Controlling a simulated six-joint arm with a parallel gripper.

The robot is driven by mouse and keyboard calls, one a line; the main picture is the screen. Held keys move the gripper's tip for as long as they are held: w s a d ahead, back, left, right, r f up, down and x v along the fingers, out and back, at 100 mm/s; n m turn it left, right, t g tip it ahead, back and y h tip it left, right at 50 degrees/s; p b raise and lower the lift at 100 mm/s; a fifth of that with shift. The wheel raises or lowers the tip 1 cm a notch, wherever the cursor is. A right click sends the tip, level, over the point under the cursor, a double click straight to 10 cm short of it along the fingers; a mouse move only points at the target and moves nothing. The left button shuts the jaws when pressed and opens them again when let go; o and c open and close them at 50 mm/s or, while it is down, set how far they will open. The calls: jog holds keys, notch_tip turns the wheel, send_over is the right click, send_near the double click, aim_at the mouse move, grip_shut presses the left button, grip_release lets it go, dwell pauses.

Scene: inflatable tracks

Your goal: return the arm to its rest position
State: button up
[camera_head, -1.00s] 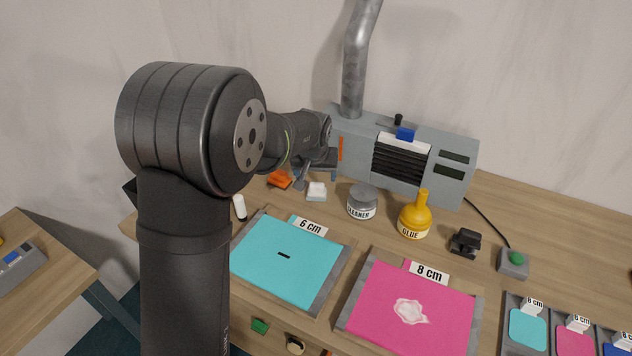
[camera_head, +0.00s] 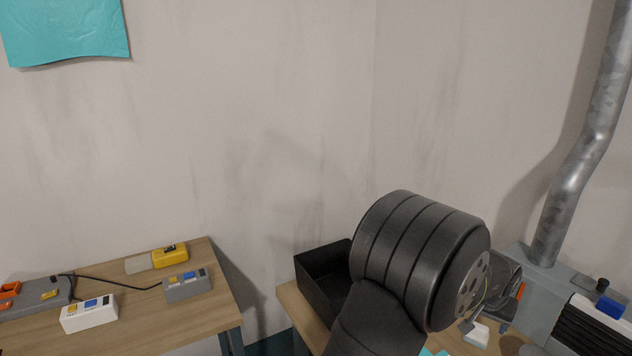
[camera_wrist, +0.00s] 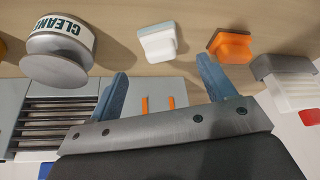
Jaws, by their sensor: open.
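My gripper (camera_wrist: 160,68) is open and empty in the wrist view, with its two blue-grey fingers apart. In that view a white block (camera_wrist: 160,42) and an orange block (camera_wrist: 230,45) lie on the wooden bench beyond the fingertips, apart from them. In the head view my dark arm fills the lower right, and its big joint hides most of the wrist and gripper. The white block (camera_head: 475,334) shows at the lower edge there, below the wrist.
A cleaner jar (camera_wrist: 60,48) stands left of my gripper in the wrist view. The grey vented machine (camera_head: 540,290) with its metal pipe (camera_head: 583,130) is right of the arm. A black bin (camera_head: 322,277) stands left. A side table (camera_head: 215,310) holds several devices.

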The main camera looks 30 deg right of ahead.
aim_at(480, 325)
jog(key=x, duration=0.8)
jog(key=shift+r, duration=1.5)
